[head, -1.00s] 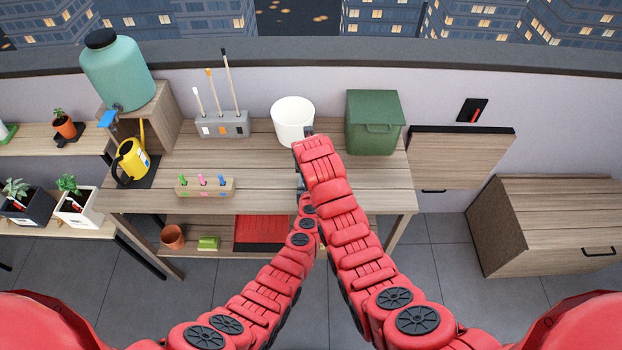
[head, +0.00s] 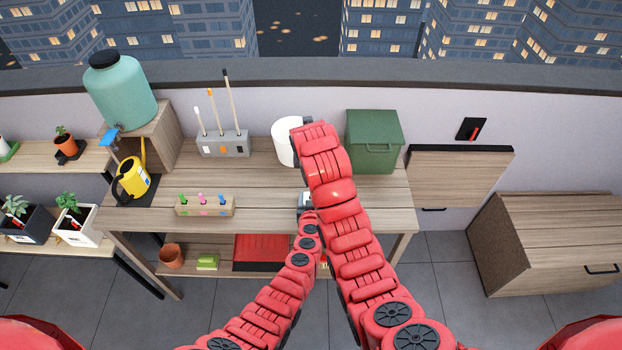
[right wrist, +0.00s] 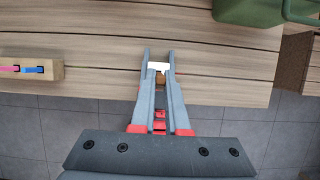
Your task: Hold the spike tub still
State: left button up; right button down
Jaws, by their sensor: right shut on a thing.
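In the right wrist view my right gripper (right wrist: 158,62) is shut on a small white thing (right wrist: 158,67), with brown below it, at the front edge of the wooden table. Most of this held thing is hidden between the fingers, so I cannot tell whether it is the spike tub. In the head view my right arm hides that gripper. My left gripper (head: 305,200) is a small grey patch near the table's front, mostly covered by my right arm; its jaws are not clear. A round white tub (head: 285,140) stands at the back, partly hidden by my right arm.
On the wooden table (head: 265,185) stand a green lidded box (head: 373,140), a grey holder with tall sticks (head: 222,145), a block with coloured pegs (head: 205,206) and a yellow watering can (head: 132,178). The table's left middle is clear.

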pick_arm(q)
jog(key=o, duration=1.4)
jog(key=v, duration=1.2)
